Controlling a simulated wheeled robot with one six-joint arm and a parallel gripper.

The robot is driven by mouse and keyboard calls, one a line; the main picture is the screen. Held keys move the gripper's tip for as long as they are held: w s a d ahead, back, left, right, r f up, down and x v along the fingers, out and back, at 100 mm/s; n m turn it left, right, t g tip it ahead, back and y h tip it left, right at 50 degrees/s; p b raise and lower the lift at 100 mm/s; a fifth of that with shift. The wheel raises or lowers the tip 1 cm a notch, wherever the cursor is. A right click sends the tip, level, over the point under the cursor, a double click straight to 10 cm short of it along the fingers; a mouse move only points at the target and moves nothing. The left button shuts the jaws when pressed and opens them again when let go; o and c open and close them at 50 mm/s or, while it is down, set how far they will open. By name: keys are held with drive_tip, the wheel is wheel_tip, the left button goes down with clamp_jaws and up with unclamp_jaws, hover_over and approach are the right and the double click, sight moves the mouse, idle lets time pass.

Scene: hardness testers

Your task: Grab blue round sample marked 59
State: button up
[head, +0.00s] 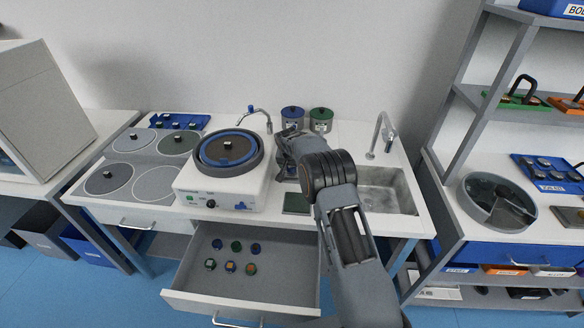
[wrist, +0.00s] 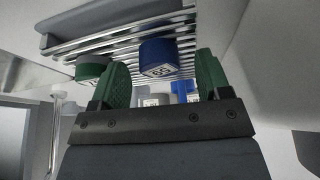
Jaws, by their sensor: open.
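A blue round sample (wrist: 158,58) with a white label sits by a metal wire rack in the wrist view. Its marking looks like 59, but the small, turned digits are hard to read. My gripper (wrist: 161,64) is open, with its green fingers on either side of the sample in the picture; I cannot tell whether they touch it. A green round sample (wrist: 92,67) is just left of the left finger. Another blue piece (wrist: 183,88) and a grey one (wrist: 155,100) show lower between the fingers. In the head view my arm hides the spot at the gripper.
A polishing machine (head: 228,185) stands left of my arm, and a sink (head: 386,190) is to the right. Blue (head: 293,116) and green (head: 321,121) jars stand behind. An open drawer (head: 285,285) with several small samples juts out below the counter.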

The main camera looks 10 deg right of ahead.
drive_tip(key=shift+w+f, duration=0.1)
drive_tip(key=shift+f, duration=0.15)
drive_tip(key=c, duration=1.1)
drive_tip(key=shift+r, duration=0.1)
